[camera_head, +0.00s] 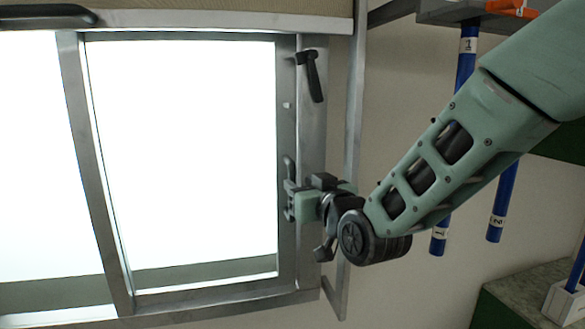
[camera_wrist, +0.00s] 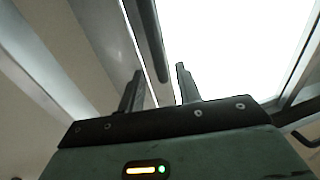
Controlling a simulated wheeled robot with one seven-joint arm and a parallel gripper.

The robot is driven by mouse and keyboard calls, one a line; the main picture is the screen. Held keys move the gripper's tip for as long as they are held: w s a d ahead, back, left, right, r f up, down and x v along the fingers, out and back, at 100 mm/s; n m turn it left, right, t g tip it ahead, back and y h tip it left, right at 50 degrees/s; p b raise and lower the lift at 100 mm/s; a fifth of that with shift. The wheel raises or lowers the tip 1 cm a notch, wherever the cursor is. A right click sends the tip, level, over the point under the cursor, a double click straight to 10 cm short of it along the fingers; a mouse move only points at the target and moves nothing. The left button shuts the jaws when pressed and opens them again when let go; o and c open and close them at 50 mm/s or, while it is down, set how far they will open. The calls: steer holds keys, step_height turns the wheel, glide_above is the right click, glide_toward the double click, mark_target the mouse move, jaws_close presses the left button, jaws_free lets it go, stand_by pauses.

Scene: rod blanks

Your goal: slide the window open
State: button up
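The window (camera_head: 183,150) has a grey metal frame and bright panes, with an upright bar (camera_head: 88,150) between two panes. A dark, slim upright handle (camera_head: 289,168) is on the right stile of the right pane. My gripper (camera_head: 291,200) is at this stile, at the handle's lower part, partly hiding it. In the wrist view, my gripper (camera_wrist: 160,72) has its two fingers apart, with the end of the dark handle (camera_wrist: 150,40) between the fingertips. A gap shows on the right finger's side; contact with the left finger is unclear. A black lever (camera_head: 312,75) is on the fixed frame above.
Blue rods (camera_head: 466,50) with numbered white labels hang right of the window, behind my arm. A grey shelf (camera_head: 470,12) with an orange item is at the top right. A white holder (camera_head: 565,303) stands on a bench at the lower right.

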mark_target(294, 180)
steer(key=shift+p+x, duration=0.95)
steer(key=shift+x, duration=1.5)
jaws_close()
